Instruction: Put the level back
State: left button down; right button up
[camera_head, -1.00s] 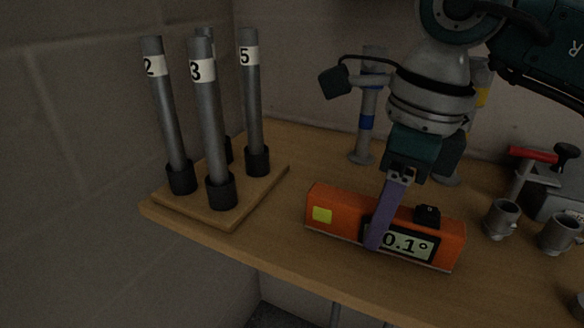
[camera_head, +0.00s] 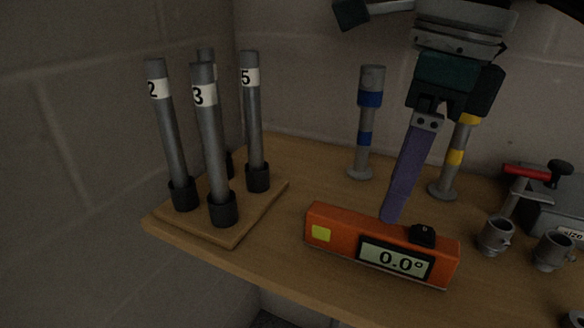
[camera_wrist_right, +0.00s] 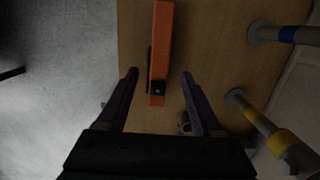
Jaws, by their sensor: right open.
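The orange level (camera_head: 335,231) lies on the wooden shelf with its display facing me and reading 0.0°. It has a yellow-green patch at its left and a black knob on top at its right. My right gripper (camera_head: 391,217) is just above and behind the level, pointing down, with one purple finger showing in the head view. In the right wrist view its two fingers (camera_wrist_right: 160,74) are spread apart on either side of the level (camera_wrist_right: 162,40), with nothing held between them. My left gripper is not in view.
A wooden base (camera_head: 237,235) with several numbered grey rods stands left on the shelf (camera_head: 290,160). Behind are a blue-banded post (camera_head: 364,140) and a yellow-banded post (camera_head: 455,157). Grey cups (camera_head: 495,237) and a grey box with a red handle (camera_head: 527,171) stand right.

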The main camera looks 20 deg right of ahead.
aim_at(394, 231)
jog(key=r, duration=0.4)
jog(key=shift+s+d+r, duration=0.1)
jog(key=shift+s+d, duration=0.05)
jog(key=shift+s, duration=0.05)
